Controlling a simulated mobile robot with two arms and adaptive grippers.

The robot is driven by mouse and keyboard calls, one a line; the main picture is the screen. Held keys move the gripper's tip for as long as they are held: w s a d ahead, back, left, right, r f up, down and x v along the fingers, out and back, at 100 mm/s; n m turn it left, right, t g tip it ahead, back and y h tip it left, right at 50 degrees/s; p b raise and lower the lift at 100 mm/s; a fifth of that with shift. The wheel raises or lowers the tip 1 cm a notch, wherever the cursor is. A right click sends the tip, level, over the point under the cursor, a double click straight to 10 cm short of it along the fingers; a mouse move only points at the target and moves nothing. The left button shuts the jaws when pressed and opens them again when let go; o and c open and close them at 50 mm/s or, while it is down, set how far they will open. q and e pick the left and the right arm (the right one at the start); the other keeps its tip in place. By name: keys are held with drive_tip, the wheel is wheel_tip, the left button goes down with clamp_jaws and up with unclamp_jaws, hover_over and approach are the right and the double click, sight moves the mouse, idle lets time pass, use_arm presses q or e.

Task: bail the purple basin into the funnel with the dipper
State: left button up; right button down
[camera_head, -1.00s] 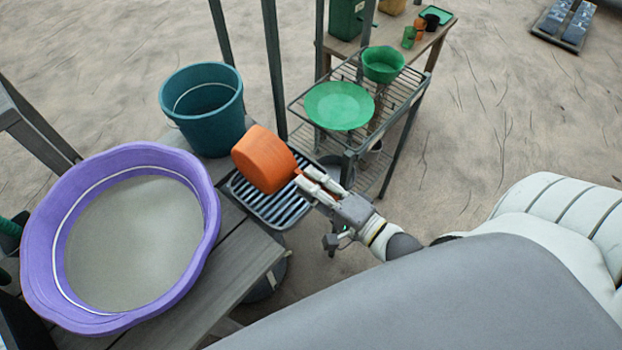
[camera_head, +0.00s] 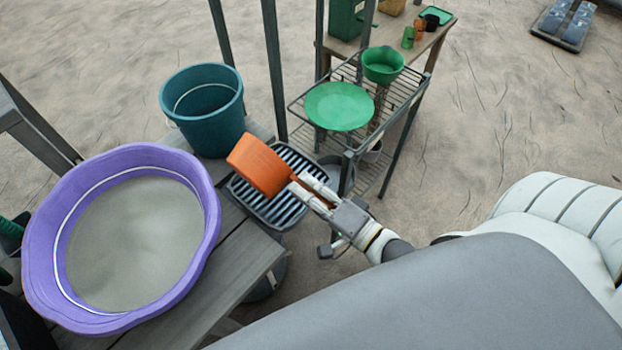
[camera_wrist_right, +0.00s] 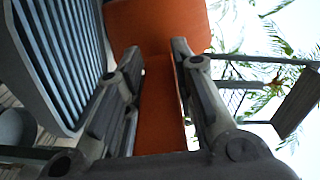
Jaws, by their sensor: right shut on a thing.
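The purple basin (camera_head: 38,235) stands on the wooden bench at the left, with a grey, smooth fill inside. My right gripper (camera_head: 308,190) is shut on the handle of the orange dipper (camera_head: 258,165). The dipper is tilted over the dark slatted grate (camera_head: 270,212), right of the basin and apart from it. Its inside is turned away from the head view. In the right wrist view the orange handle (camera_wrist_right: 160,105) runs between the fingers (camera_wrist_right: 155,60). I cannot make out a funnel for certain; the grate area is partly covered by the dipper. My left gripper is not in view.
A teal bucket (camera_head: 205,125) stands behind the dipper. Dark posts (camera_head: 273,65) rise near the bucket. Open sandy ground (camera_head: 520,120) lies to the right.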

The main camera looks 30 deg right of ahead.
drive_tip(key=n, duration=0.1)
drive_tip(key=a+n, duration=0.1)
drive_tip(key=n, duration=0.1)
drive_tip(key=s+a+n, duration=0.1)
drive_tip(key=shift+a+r+n+p, duration=0.2)
drive_tip(key=shift+r+n+p, duration=0.1)
drive_tip(key=shift+r, duration=0.05)
drive_tip(key=n+b, duration=0.1)
drive_tip(key=n, duration=0.1)
drive_tip(key=shift+n, duration=0.4)
drive_tip(key=n+b, duration=0.2)
drive_tip(key=shift+r+n, duration=0.3)
drive_tip(key=shift+r, duration=0.05)
drive_tip(key=shift+d+r+n, duration=0.1)
drive_tip(key=shift+r+n, duration=0.05)
drive_tip(key=shift+n, duration=0.15)
